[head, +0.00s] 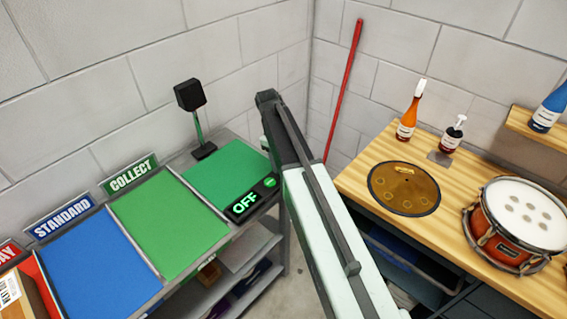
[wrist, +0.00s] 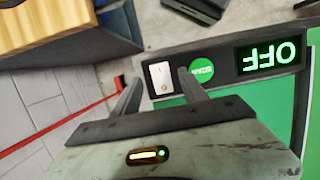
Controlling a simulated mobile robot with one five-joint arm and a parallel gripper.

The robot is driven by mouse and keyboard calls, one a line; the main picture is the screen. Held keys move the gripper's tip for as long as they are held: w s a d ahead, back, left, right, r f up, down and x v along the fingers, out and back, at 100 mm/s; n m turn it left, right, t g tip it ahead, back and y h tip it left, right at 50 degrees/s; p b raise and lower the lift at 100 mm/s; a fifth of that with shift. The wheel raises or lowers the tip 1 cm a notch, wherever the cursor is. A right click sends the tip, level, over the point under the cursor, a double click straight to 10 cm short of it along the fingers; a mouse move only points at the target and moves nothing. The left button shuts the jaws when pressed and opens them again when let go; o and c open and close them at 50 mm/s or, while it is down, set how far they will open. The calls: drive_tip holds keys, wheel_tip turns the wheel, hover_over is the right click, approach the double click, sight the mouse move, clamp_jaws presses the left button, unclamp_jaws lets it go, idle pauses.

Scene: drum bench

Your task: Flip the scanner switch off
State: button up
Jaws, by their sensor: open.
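The scanner control panel (head: 250,198) is a black strip at the right front of the green mat, and its display (head: 245,204) reads OFF in green. In the wrist view the same panel (wrist: 225,77) shows the OFF display (wrist: 271,57) upside down, a round green SCAN button (wrist: 202,73) and a white rocker switch (wrist: 160,72). My gripper (wrist: 158,82) is open and empty, with its two fingers on either side of the switch in the picture. I cannot tell whether it touches the panel. In the head view my arm hides the switch and the gripper.
A black scanner head (head: 190,95) stands on a post behind the mat. Blue STANDARD (head: 90,265) and green COLLECT (head: 165,225) areas lie left. A wooden bench (head: 360,180) with a drum (head: 520,220), a cymbal (head: 404,188) and bottles stands right. A red pole leans on the wall.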

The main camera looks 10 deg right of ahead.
drive_tip(key=p+v, duration=0.4)
drive_tip(key=v, duration=0.1)
drive_tip(key=shift+w+r, duration=0.15)
drive_tip(key=shift+r, duration=0.25)
drive_tip(key=shift+d+f, duration=0.1)
drive_tip(key=shift+f, duration=0.1)
drive_tip(key=shift+m, duration=0.4)
drive_tip(key=s+f+b, duration=0.1)
drive_tip(key=s, duration=0.1)
drive_tip(key=s+d+f, duration=0.1)
drive_tip(key=s, duration=0.1)
drive_tip(key=s+d+f+b, duration=0.1)
drive_tip(key=s, duration=0.1)
drive_tip(key=shift+s+d+b, duration=0.1)
drive_tip(key=shift+s+b, duration=0.25)
drive_tip(key=shift+s, duration=0.05)
drive_tip(key=s+a+f+m+t+y+b, duration=0.1)
drive_tip(key=s+m+t, duration=0.1)
drive_tip(key=s+m, duration=0.4)
drive_tip(key=s, duration=0.3)
drive_tip(key=shift+s+f+y, duration=0.3)
drive_tip(key=shift+s+y, duration=0.1)
